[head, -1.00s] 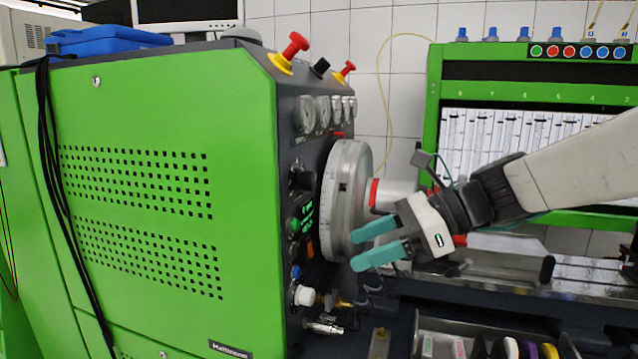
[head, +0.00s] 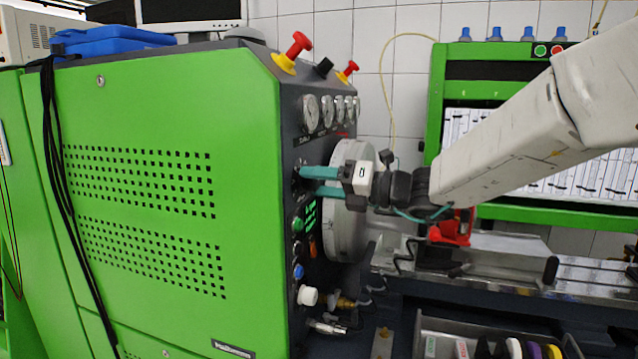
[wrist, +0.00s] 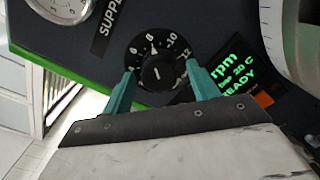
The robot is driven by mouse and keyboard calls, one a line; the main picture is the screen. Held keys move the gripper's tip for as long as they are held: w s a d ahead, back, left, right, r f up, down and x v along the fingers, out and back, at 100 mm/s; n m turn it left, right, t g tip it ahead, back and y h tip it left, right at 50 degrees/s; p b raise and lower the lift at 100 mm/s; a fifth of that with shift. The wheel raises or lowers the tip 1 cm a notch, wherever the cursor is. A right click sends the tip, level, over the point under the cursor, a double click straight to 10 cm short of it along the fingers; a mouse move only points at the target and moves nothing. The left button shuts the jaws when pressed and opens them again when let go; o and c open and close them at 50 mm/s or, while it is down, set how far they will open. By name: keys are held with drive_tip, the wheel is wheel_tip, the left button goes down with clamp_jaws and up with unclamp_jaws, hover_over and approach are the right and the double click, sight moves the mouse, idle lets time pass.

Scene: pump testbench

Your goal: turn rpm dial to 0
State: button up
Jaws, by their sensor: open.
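The rpm dial (wrist: 157,74) is a round black knob with a white pointer line, on the dark front panel in the wrist view. White numbers from about 4 to 12 show around its upper edge. My gripper (wrist: 158,88) is open, with one teal finger on each side of the dial's lower half. I cannot tell whether the fingers touch it. In the head view my gripper (head: 300,181) reaches the panel from the right, and its fingers hide most of the dial. A green-lit display (wrist: 236,78) reading rpm and READY sits right of the dial.
A large metal flywheel disc (head: 345,220) stands close beside my gripper. Gauges (head: 312,112) are above the dial, and a green button (head: 298,225) and white knob (head: 307,295) are below. Red emergency knobs (head: 299,45) top the green cabinet (head: 150,250).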

drive_tip(key=shift+a, duration=0.2)
drive_tip(key=c, duration=1)
